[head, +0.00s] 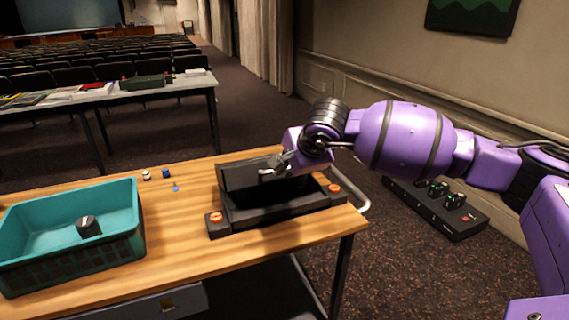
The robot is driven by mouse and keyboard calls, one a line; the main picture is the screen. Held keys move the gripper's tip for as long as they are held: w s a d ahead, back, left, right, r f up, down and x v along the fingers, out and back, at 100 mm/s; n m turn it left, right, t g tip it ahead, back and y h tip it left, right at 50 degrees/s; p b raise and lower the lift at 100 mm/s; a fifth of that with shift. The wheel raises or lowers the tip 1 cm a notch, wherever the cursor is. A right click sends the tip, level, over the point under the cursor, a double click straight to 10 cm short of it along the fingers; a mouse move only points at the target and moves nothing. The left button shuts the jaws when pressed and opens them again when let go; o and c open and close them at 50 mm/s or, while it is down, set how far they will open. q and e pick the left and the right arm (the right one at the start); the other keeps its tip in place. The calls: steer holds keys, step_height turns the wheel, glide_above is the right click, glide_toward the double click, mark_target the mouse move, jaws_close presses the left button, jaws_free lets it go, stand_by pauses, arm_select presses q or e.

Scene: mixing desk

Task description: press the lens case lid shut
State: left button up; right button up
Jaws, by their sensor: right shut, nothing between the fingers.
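The lens case (262,215) is a black box near the right end of the wooden desk. Its black lid (238,177) stands raised at the back, and the dark inside of the case shows below it. My right gripper (271,169), on the purple arm coming from the right, is shut and empty at the lid's upper right part. It overlaps the lid in the picture; I cannot tell whether it touches. It hides part of the lid's right side. My left gripper is not in view.
A teal crate (115,195) holding a dark knob (88,226) stands at left. Small items (166,173) lie behind. The desk (180,235) is clear between crate and case.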

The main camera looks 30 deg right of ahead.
steer(key=shift+o, duration=1.4)
steer(key=shift+w+d+r, duration=0.15)
steer(key=shift+w+r, duration=0.2)
steer(key=shift+o, duration=0.7)
steer(key=shift+w+d+f, duration=0.25)
steer(key=shift+w+f, duration=0.05)
steer(key=shift+w, duration=0.2)
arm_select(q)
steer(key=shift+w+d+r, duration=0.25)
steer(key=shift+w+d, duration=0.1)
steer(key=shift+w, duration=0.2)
arm_select(e)
steer(key=v, duration=1.2)
steer(key=shift+s+r, duration=0.15)
steer(key=shift+s, duration=0.1)
